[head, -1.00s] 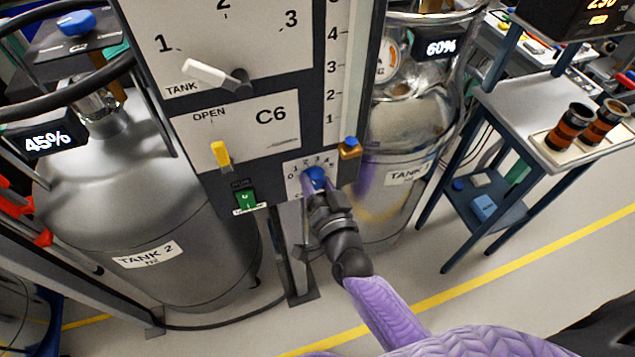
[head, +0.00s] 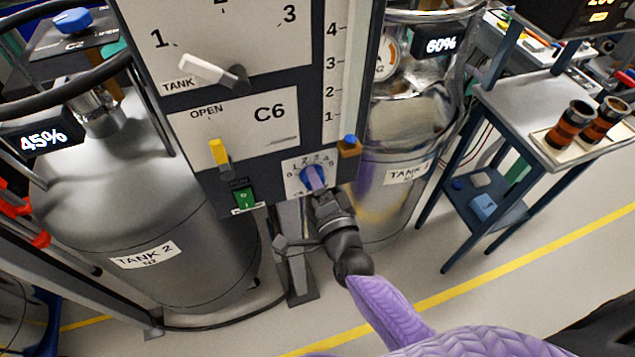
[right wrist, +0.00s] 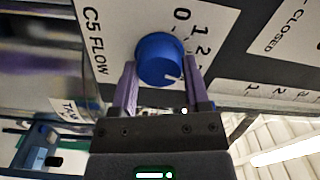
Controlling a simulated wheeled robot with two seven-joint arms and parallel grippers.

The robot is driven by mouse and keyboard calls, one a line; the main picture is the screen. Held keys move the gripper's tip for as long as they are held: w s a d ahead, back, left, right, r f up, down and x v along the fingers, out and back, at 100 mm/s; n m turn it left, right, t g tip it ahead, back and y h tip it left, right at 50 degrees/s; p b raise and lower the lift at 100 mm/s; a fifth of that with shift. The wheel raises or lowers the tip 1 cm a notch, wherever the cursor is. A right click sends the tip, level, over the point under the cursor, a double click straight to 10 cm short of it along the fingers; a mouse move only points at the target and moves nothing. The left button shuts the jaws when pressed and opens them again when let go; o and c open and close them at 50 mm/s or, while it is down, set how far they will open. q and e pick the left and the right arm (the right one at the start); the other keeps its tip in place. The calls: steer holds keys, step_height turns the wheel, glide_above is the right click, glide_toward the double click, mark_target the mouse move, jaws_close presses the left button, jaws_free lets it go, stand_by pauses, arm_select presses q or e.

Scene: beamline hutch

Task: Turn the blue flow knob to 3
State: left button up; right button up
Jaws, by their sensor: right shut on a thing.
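The blue flow knob (head: 311,176) sits on a white dial plate low on the panel, with numbers around it. It also shows in the right wrist view (right wrist: 159,58), beside the label "C5 FLOW" and the digits 0, 1 and 2. A white mark on its face lies toward the lower right there; I cannot tell which number it points to. My right gripper (head: 316,182) is shut on the knob, with one purple finger on each side in the right wrist view (right wrist: 160,85). In the head view a finger partly covers the knob. My left gripper is not in view.
A brass fitting with a blue cap (head: 349,145) sits just right of the dial. A green switch (head: 244,198) and yellow lever (head: 219,153) are to its left. Gas tanks (head: 150,200) stand on both sides of the panel. A small table (head: 535,115) stands at right.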

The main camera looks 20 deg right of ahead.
stand_by(0.3)
steer(key=o, duration=1.3)
steer(key=s+p, duration=0.1)
steer(key=s, duration=0.9)
steer(key=shift+d, duration=0.2)
